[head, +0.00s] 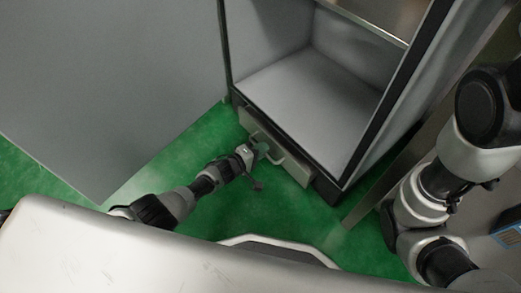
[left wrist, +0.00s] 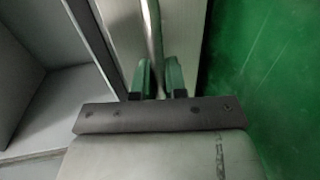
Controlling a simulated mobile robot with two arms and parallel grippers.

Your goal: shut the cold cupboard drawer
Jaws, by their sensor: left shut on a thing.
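The cold cupboard (head: 318,100) stands at the upper middle of the head view, its inside open to view. Its low drawer (head: 294,170) is a pale front panel under the compartment, with a bar handle (head: 277,160). The panel seems to stand slightly out from the dark base; the exact gap is hard to tell. My left gripper (head: 261,150) is at the drawer front, shut on the handle. In the left wrist view its two green fingertips (left wrist: 159,76) are on either side of the handle bar (left wrist: 154,32). My right gripper is out of view.
A large grey door panel (head: 110,80) stands swung open on the left. Green floor (head: 225,205) is clear in front of the drawer. A blue item (head: 510,235) lies at the right edge, beyond my right arm.

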